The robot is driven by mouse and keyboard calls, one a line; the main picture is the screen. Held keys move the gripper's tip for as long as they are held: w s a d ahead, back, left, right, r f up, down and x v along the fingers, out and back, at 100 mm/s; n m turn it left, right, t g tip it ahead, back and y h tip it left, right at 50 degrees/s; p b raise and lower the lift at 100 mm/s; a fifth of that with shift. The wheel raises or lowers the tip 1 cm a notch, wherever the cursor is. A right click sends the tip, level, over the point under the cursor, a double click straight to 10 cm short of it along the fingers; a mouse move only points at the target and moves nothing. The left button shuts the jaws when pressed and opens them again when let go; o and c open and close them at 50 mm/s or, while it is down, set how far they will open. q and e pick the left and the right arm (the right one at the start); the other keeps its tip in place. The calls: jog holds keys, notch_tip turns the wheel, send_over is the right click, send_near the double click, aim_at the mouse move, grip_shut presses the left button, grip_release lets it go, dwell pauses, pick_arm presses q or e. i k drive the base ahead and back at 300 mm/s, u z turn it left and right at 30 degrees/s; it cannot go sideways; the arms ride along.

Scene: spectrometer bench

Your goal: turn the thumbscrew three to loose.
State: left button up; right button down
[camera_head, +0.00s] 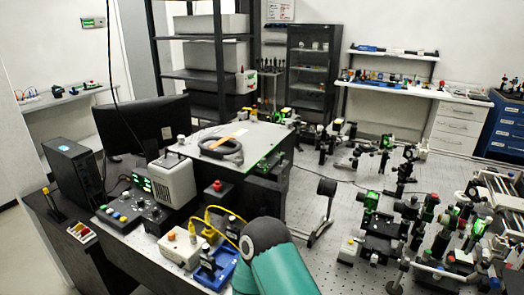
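A large box with a flat white lid (262,136), perhaps the spectrometer, stands at the middle of the bench. A coiled grey hose or cable (222,148) lies on the lid. A small light knob (181,139) shows at the lid's left corner and a red-topped knob (217,186) at its front. I cannot tell whether either is a thumbscrew, or which one is number three. A teal link of my own arm with a dark round cap rises at the bottom centre, in front of the box. Neither of my grippers is in view.
A monitor (145,124) and control boxes stand to the left. Optical mounts crowd the perforated table (338,250) at right. Shelves stand behind.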

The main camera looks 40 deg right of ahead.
aim_at(181, 139)
jog(key=u, duration=0.05)
jog(key=k, duration=0.75)
jog(key=u, duration=0.55)
jog(key=i, duration=1.3)
jog(key=z, duration=1.95)
jog(key=k, duration=0.55)
jog(key=z, duration=0.2)
jog(key=i, duration=0.5)
